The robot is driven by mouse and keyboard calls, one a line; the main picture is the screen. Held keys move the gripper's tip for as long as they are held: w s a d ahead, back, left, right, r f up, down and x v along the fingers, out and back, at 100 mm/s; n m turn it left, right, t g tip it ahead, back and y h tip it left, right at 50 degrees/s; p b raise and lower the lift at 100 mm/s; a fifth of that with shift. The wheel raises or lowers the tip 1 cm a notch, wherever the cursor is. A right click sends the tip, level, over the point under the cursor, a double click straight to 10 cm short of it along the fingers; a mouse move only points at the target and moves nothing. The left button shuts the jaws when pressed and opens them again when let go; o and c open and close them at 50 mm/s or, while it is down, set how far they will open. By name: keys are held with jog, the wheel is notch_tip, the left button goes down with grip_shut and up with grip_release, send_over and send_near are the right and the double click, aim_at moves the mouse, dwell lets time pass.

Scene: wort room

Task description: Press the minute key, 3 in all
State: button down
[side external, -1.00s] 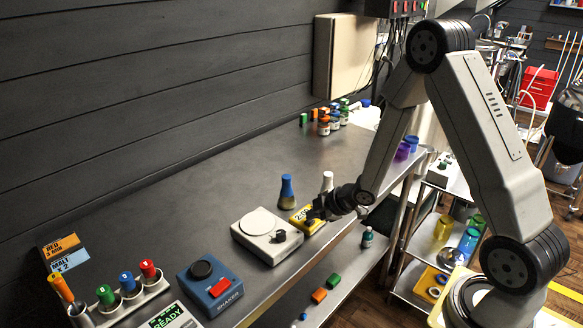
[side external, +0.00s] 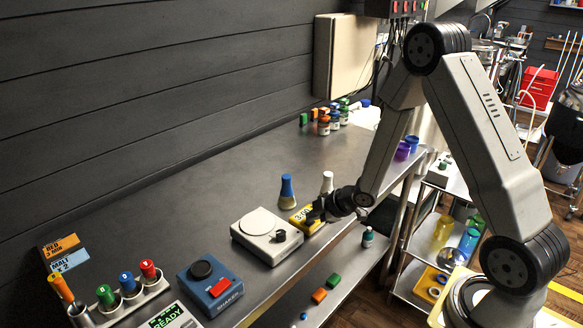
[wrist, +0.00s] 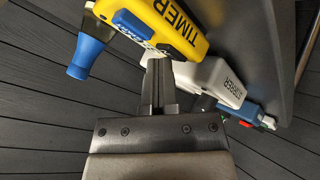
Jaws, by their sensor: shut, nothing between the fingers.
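The yellow timer (side external: 306,224) stands on the bench beside the white stirrer. Its display (side external: 301,214) seems to read 3:00. My gripper (side external: 319,210) is shut and empty at the timer's right end. In the wrist view its fingertips (wrist: 158,63) are over the timer's edge, close to the second key. I cannot tell whether they touch it.
The white stirrer (side external: 262,245) stands left of the timer, with the blue shaker (side external: 202,296) farther left. A blue-capped flask (side external: 287,191) and a white-capped one (side external: 327,183) stand behind the timer. The back of the bench is mostly clear.

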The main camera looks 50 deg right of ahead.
aim_at(315, 226)
jog(key=shift+r, duration=0.8)
jog(key=shift+r, duration=0.15)
jog(key=shift+r, duration=2.4)
jog(key=shift+s+a+r, duration=0.1)
jog(key=shift+s+r+m+h, duration=0.1)
jog(key=shift+m+h, duration=0.2)
jog(key=shift+m, duration=0.1)
jog(key=s+a+r+m+g, duration=0.1)
jog(key=s+a+m+g, duration=0.2)
jog(key=s, duration=0.4)
jog(key=s+a+r+m+g+h, duration=0.1)
jog(key=s+a+m+g, duration=0.2)
jog(key=s+a+m, duration=0.2)
jog(key=s+m, duration=0.2)
jog(key=shift+s+a+r+m, duration=0.2)
jog(key=shift+s+r+m, duration=0.05)
jog(key=shift+m, duration=0.05)
